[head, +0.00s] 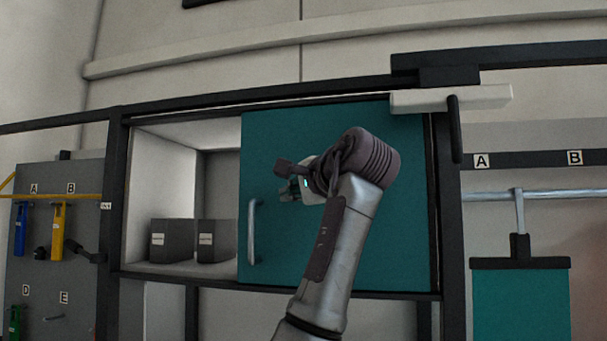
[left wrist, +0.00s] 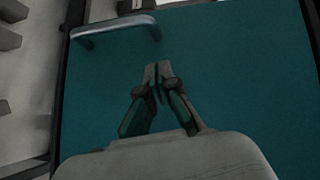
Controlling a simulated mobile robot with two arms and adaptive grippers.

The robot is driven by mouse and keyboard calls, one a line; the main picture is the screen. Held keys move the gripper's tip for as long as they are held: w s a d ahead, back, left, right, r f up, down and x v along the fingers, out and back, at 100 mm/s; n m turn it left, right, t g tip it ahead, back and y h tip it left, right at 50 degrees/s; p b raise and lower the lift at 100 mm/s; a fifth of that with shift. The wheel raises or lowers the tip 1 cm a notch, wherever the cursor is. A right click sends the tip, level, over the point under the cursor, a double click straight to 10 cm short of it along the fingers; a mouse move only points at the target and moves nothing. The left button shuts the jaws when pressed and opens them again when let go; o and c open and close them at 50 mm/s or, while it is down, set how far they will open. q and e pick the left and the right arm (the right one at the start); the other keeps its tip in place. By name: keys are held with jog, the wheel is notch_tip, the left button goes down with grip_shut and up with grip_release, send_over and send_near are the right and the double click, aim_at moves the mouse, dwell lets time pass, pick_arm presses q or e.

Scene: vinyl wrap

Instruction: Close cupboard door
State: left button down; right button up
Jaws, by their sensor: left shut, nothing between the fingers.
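The cupboard (head: 117,200) has a flat teal door (head: 400,230) covering the right part of its opening. The left part stands open. A silver vertical bar handle (head: 252,232) is near the door's left edge; it also shows at the upper left in the left wrist view (left wrist: 115,28). My left gripper (head: 285,189) is in front of the door, to the right of the handle and a little above it. In the left wrist view its fingertips (left wrist: 157,70) are together and empty, over the teal surface; the handle is apart from them. My right gripper is not in view.
Two dark labelled boxes (head: 172,240) stand inside the open left part. A tool board (head: 60,290) is at the left. A metal rail (head: 540,194) with a hanging teal panel (head: 520,305) is at the right. A pale bar (head: 450,98) juts out at the upper right.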

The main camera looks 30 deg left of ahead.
aim_at(260, 202)
pick_arm(q)
jog(key=a, duration=0.2)
jog(key=a+p, duration=0.1)
jog(key=a, duration=0.1)
jog(key=shift+w+f, duration=0.15)
jog(key=shift+f, duration=0.05)
jog(key=shift+s+a+f+p, duration=0.1)
jog(key=shift+s+a+p, duration=0.05)
jog(key=shift+a+p, duration=0.15)
jog(key=shift+s+a+f+p, duration=0.1)
jog(key=shift+a+p, duration=0.05)
jog(key=shift+a, duration=0.25)
jog(key=shift+f, duration=0.1)
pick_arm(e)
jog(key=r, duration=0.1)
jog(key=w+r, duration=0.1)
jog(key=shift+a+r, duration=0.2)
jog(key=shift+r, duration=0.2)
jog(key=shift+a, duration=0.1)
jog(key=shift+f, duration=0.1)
